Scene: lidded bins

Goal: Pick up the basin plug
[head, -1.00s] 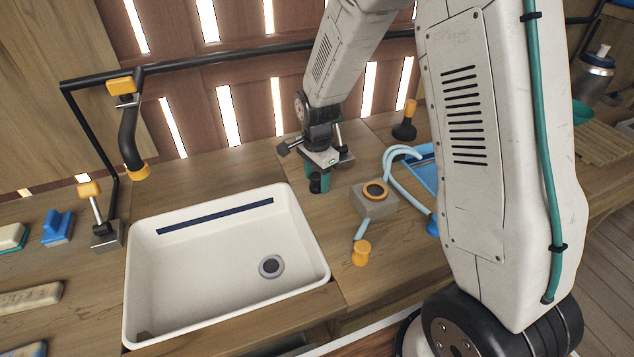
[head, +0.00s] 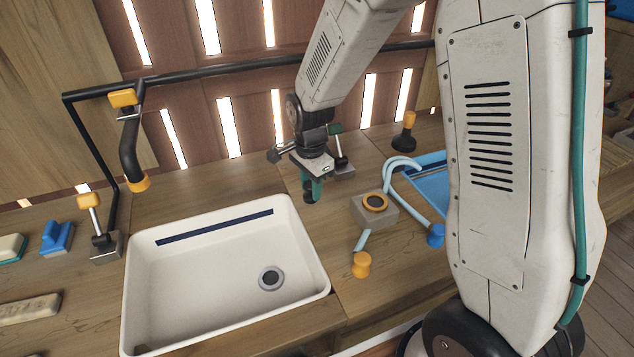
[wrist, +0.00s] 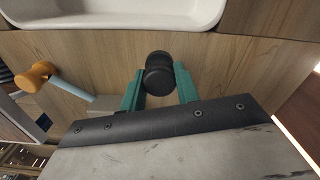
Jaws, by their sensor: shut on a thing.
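The basin plug (wrist: 159,72) is a small black rounded piece with a ridged body. In the wrist view it sits between the two teal fingertips of my gripper (wrist: 160,86). My gripper is shut on it. In the head view my gripper (head: 312,190) points down over the wooden counter, just right of the white basin's back right corner. The plug shows there only as a small dark shape (head: 309,197) at the fingertips. How far it is above the counter is hard to tell. The white basin (head: 145,290) has an open grey drain (head: 270,278).
A grey block with an orange ring (head: 374,205), a pale blue hose with a blue end (head: 436,235) and an orange knob (head: 361,265) lie right of the basin. A black tap (head: 130,140) stands behind left. A blue brush (head: 57,238) is at the left.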

